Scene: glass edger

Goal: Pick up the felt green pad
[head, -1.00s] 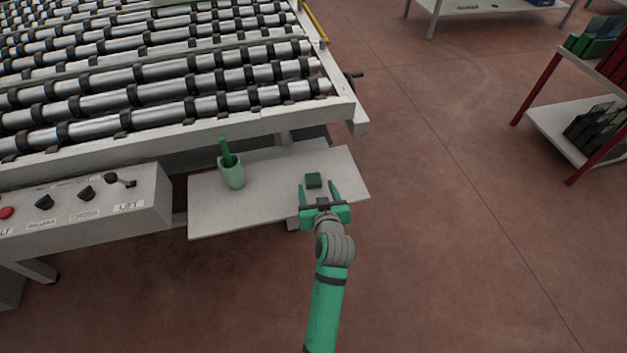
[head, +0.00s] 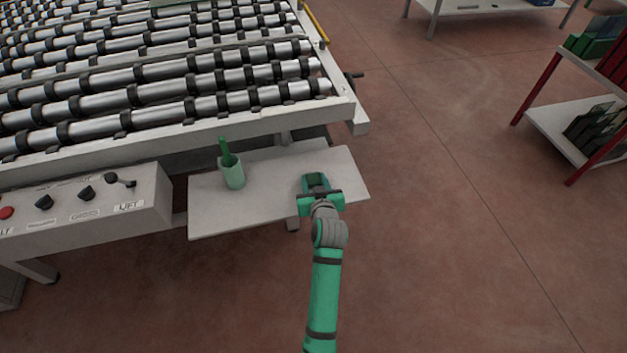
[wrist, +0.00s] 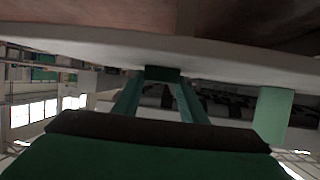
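The felt green pad (head: 316,181) is a small dark green block near the right end of the pale shelf (head: 255,205). My gripper (head: 316,180) is down at the shelf, with one finger on each side of the pad. The fingers look closed against its sides. In the wrist view, which is upside down, the pad (wrist: 162,74) sits between the two fingertips and appears to touch the shelf surface (wrist: 220,62). Much of the pad is hidden by the fingers in the head view.
A pale green cup (head: 233,174) with a green handle in it stands left on the shelf. The roller conveyor frame (head: 200,132) is above and behind. A control box (head: 90,203) is at left. A red-legged rack (head: 540,90) stands far right; the floor between is clear.

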